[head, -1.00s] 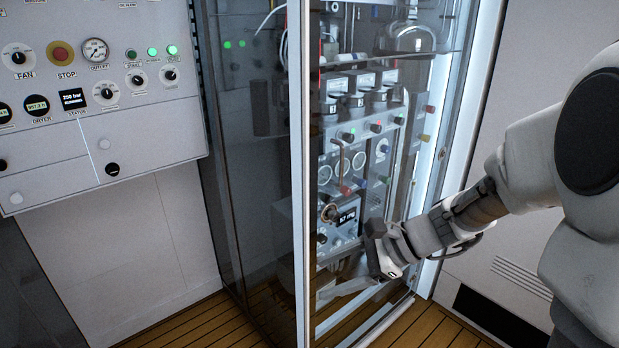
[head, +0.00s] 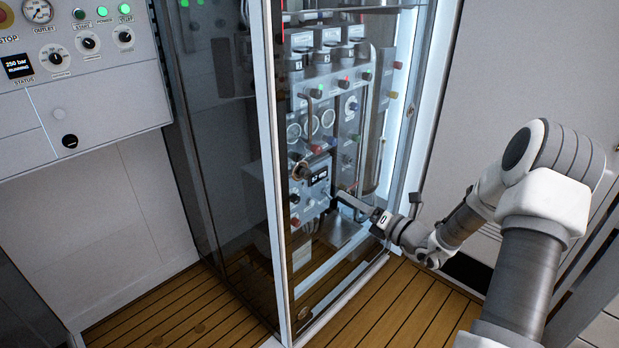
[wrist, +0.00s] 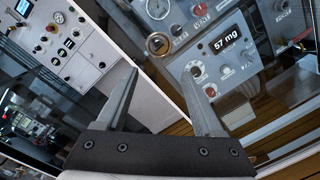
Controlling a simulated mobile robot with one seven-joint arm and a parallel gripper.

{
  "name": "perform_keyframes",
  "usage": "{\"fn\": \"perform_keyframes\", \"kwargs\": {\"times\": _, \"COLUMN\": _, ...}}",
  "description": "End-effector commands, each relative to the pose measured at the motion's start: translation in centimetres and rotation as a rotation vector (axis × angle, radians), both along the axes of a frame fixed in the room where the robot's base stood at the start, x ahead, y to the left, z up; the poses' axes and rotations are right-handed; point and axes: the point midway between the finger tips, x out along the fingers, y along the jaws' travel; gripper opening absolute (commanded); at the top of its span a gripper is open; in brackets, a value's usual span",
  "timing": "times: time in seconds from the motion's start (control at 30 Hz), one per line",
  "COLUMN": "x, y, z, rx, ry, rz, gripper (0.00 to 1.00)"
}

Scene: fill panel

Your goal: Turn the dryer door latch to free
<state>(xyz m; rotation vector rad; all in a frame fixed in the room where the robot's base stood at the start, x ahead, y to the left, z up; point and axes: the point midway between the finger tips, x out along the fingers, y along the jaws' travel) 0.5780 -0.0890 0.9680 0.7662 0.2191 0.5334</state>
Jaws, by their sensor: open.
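The glass-fronted cabinet (head: 277,190) stands in the middle of the head view, its lit instrument panel (head: 318,80) inside. No part can be told for certain as the dryer door latch. A round brass-rimmed fitting (head: 301,173) sits on the panel beside a small display; it also shows in the wrist view (wrist: 158,44), just beyond my fingertips. The display (wrist: 226,42) reads "57 mg" there. My gripper (wrist: 159,76) is open and empty, its fingers apart and pointing toward the panel's lower unit. In the head view my gripper (head: 338,195) reaches in front of that unit; its fingertips are small there.
A vertical metal frame post (head: 272,170) and dark glass stand left of my gripper. A control panel (head: 85,60) with gauges and green lamps is at the upper left. The slatted wooden floor (head: 380,305) is clear in front of the cabinet.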

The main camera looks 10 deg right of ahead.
Motion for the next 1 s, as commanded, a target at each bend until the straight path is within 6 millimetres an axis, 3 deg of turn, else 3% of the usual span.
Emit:
{"fn": "perform_keyframes", "kwargs": {"times": 0.6, "x": 10.8, "y": 7.2, "z": -0.1, "rx": -0.003, "ry": 0.0, "rz": 0.006, "gripper": 0.69}}
{"fn": "perform_keyframes", "kwargs": {"times": 0.8, "x": 12.8, "y": 8.4, "z": -0.1, "rx": -0.003, "ry": 0.001, "rz": 0.005, "gripper": 0.69}}
{"fn": "perform_keyframes", "kwargs": {"times": 1.0, "x": 13.3, "y": 8.6, "z": 0.0, "rx": -0.003, "ry": 0.001, "rz": 0.004, "gripper": 0.69}}
